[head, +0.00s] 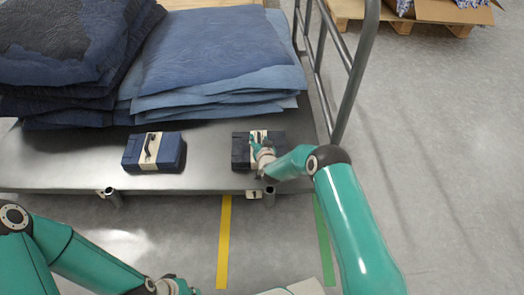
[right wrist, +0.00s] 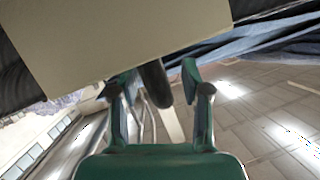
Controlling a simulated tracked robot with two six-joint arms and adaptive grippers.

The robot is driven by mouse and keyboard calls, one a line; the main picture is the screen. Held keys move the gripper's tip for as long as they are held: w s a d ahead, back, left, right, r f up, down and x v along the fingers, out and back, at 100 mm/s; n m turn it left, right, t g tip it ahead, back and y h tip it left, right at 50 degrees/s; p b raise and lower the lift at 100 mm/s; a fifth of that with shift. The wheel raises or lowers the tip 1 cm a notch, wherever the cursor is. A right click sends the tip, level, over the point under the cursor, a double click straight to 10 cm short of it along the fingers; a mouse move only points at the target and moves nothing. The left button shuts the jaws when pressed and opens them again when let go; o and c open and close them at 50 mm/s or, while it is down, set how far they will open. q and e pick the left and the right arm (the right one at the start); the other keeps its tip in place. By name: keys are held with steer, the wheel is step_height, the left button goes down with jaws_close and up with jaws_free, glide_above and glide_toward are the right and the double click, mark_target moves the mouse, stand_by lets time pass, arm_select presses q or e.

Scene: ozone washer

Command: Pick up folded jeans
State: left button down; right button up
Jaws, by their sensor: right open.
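Two dark blue folded jeans bundles, each with a cream band, lie on a grey metal platform (head: 60,165). The left bundle (head: 171,155) shows a dark handle on its band. The right bundle (head: 240,155) is partly hidden by my right gripper (head: 254,143), which is at its band. In the right wrist view, my right gripper (right wrist: 154,77) is open, with a dark handle (right wrist: 154,88) between its fingers and the cream band (right wrist: 130,35) filling the top. I cannot tell whether the fingers touch the handle. My left gripper (head: 180,287) is at the bottom edge, mostly cut off.
Large stacks of folded denim (head: 215,50) lie behind the bundles. A metal rail (head: 354,75) stands at the platform's right end. A pallet with a cardboard box (head: 450,12) is at the far right. The floor right of the rail is clear.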

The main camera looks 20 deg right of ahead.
steer(key=shift+c, duration=0.3)
jaws_close()
steer(key=shift+r, duration=0.2)
